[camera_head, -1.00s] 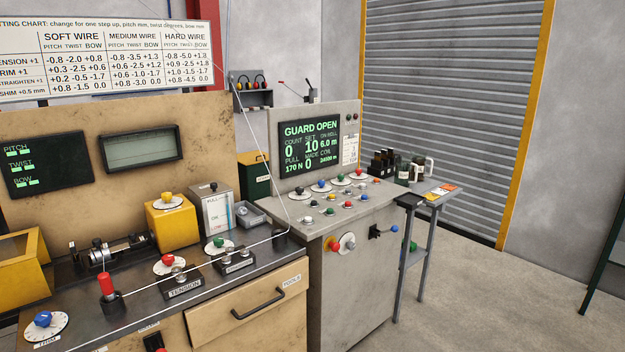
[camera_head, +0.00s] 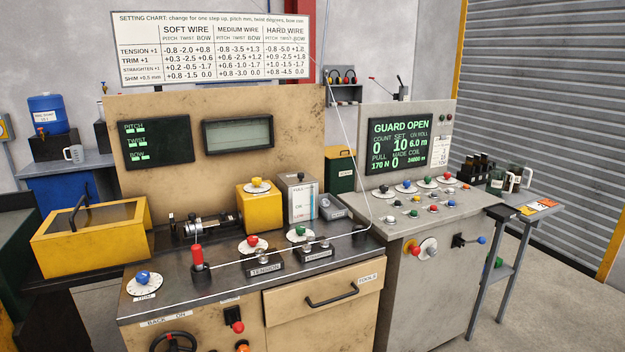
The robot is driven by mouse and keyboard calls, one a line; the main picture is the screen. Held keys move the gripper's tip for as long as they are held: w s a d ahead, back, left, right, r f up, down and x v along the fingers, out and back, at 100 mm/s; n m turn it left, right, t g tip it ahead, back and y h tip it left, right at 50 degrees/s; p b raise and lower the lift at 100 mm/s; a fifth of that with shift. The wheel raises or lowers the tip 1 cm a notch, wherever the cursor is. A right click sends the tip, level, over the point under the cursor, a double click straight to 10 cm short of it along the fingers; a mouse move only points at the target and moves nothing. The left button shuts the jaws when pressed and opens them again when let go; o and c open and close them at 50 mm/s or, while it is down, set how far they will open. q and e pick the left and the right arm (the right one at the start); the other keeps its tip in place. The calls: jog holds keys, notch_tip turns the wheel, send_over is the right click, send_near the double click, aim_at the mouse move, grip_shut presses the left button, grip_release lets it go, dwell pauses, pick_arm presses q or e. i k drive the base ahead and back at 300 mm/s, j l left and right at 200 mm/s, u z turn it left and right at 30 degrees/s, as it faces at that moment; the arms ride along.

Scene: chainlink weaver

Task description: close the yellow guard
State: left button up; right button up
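The yellow guard (camera_head: 62,256) is a box-shaped cover with a dark window panel and a black handle (camera_head: 80,212) on top. It sits at the left end of the machine's dark worktop, left of the metal spindle parts (camera_head: 208,225), which are uncovered. The control screen (camera_head: 410,143) reads "GUARD OPEN". Neither of my grippers shows in the head view.
A red-handled lever (camera_head: 197,256), a blue-knobbed TRIM dial (camera_head: 143,280) and a yellow block (camera_head: 258,209) stand on the worktop. A wire crosses its front. A control console (camera_head: 425,275) stands at right. Grey floor shows at lower right.

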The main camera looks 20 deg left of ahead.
aim_at(79, 238)
jog(key=u, duration=1.7)
jog(key=i+l+z, duration=0.15)
jog(key=i, duration=0.25)
jog(key=i+l+z, duration=0.15)
jog(key=i+l, duration=0.15)
jog(key=i, duration=0.1)
